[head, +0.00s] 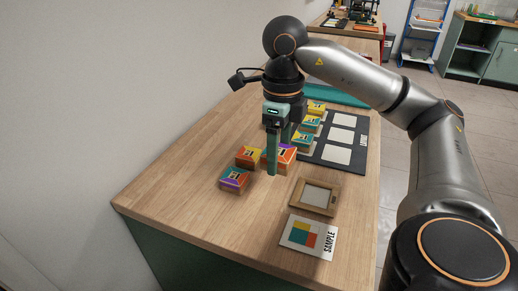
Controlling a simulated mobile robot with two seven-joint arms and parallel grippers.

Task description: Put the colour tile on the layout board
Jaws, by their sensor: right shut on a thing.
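My right gripper (279,160) points straight down over the wooden worktop. It is shut on an orange and purple colour tile (289,153), partly hidden behind the finger. An orange and yellow tile (247,157) and a tile with teal, orange and purple (234,179) lie just left of the gripper. Several more yellow, orange and teal tiles (305,140) stand in a row behind it. A dark board with pale squares (325,150) lies to the right; its lettering is too small to read. A small wooden frame with a pale inside (334,203) lies nearer. My left gripper is out of view.
A white card marked SAMPLE (291,247), with coloured squares, lies near the front right of the worktop (200,211). A teal mat (342,98) lies at the back. A pale wall (90,90) borders the left side. The front left worktop is clear.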

